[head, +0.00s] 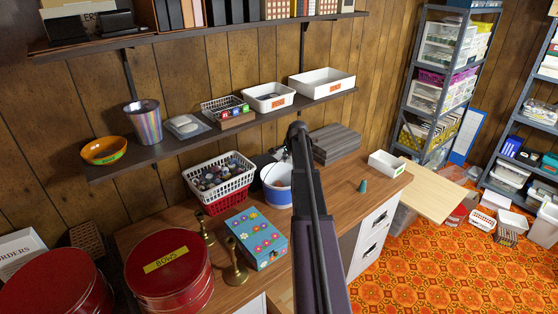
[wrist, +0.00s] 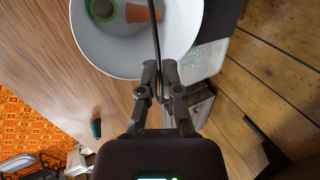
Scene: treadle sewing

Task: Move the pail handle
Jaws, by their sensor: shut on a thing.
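The white pail (head: 276,190) with blue on it stands on the wooden desk, partly hidden behind my arm in the head view. In the wrist view I look down into the pail (wrist: 184,30); a green-rimmed round thing and a terracotta-coloured thing lie inside. Its thin dark handle (wrist: 155,35) crosses over the opening. My gripper (wrist: 152,68) is shut on the handle near the pail's rim. The gripper's hold is mostly hidden in the head view.
On the desk (head: 345,175), a white basket (head: 218,176) and a flowered blue box (head: 257,238) stand left of the pail. Brass candlesticks and red tins are nearer. A wall shelf (head: 230,133) with bins hangs above.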

